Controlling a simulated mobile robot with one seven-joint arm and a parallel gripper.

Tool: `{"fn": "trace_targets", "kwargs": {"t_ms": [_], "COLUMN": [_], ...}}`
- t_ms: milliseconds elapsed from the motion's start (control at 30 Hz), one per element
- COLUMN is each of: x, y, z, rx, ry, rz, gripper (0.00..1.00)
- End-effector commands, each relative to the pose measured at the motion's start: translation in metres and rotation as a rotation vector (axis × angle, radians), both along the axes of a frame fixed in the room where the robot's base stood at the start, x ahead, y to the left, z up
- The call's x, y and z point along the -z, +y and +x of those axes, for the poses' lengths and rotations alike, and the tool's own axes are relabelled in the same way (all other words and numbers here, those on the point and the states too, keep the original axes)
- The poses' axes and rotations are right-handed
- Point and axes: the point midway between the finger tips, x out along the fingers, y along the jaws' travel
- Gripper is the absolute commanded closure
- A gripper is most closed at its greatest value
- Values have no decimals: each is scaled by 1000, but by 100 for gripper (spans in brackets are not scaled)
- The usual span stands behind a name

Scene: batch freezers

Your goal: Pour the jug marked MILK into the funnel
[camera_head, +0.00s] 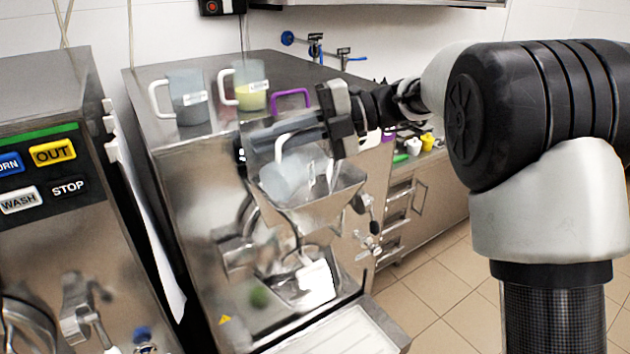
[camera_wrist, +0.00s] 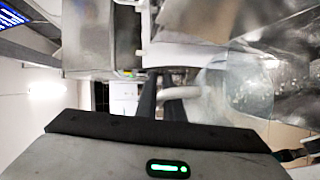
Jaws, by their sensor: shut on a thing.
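My gripper (camera_head: 284,131) reaches in from the right and is shut on the white handle of a clear jug (camera_head: 283,181). The jug is tilted well over, within the mouth of the steel funnel (camera_head: 340,197) on the front of the middle machine. A pale label shows on the jug, but I cannot read it. I cannot tell whether liquid is leaving it or whether it touches the funnel. In the wrist view the fingers (camera_wrist: 160,103) meet the handle, and the clear jug (camera_wrist: 237,88) lies to their right.
A jug with grey contents (camera_head: 188,98) and one with yellow contents (camera_head: 250,86) stand on the machine top (camera_head: 147,118). A purple handle (camera_head: 290,96) shows near my gripper. Another machine (camera_head: 45,190) stands at left. Tiled floor (camera_head: 430,290) is clear at right.

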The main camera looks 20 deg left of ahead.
Motion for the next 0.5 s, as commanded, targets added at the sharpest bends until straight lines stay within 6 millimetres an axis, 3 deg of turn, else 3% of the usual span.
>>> {"fn": "trace_targets", "kwargs": {"t_ms": [167, 500], "x": [5, 3], "y": [4, 18], "z": [-9, -47], "rx": [-3, -6], "ry": [-71, -333], "rz": [-26, -116], "gripper": [100, 100]}}
